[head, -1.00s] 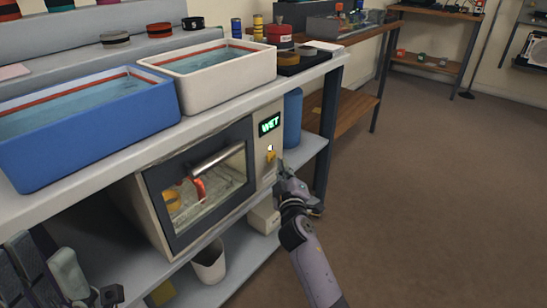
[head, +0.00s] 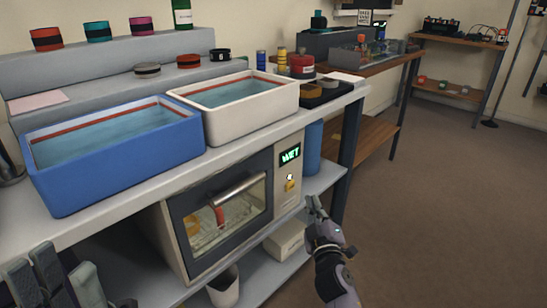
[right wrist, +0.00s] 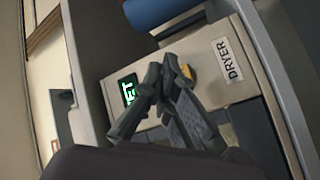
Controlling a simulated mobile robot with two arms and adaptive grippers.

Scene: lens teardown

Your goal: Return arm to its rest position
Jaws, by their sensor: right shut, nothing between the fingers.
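The dryer (head: 176,244) stands on the shelf under the bench, its glass door closed. Its display (head: 290,154) reads WET in green. A yellow knob (head: 290,186) sits below the display. My right gripper (head: 312,204) is shut and empty, just to the right of the dryer's control panel and apart from the knob. In the right wrist view the shut fingers (right wrist: 170,72) overlap the panel in the picture, near the DRYER label (right wrist: 226,59). My left gripper (head: 55,278) is at the bottom left corner, partly cut off; its opening is unclear.
A blue tub (head: 70,190) and a white tub (head: 225,128) of liquid stand on the bench. A white bin (head: 224,290) and a white box (head: 286,241) are on the lower shelf. A blue cylinder (head: 313,148) stands beside the dryer. The floor to the right is clear.

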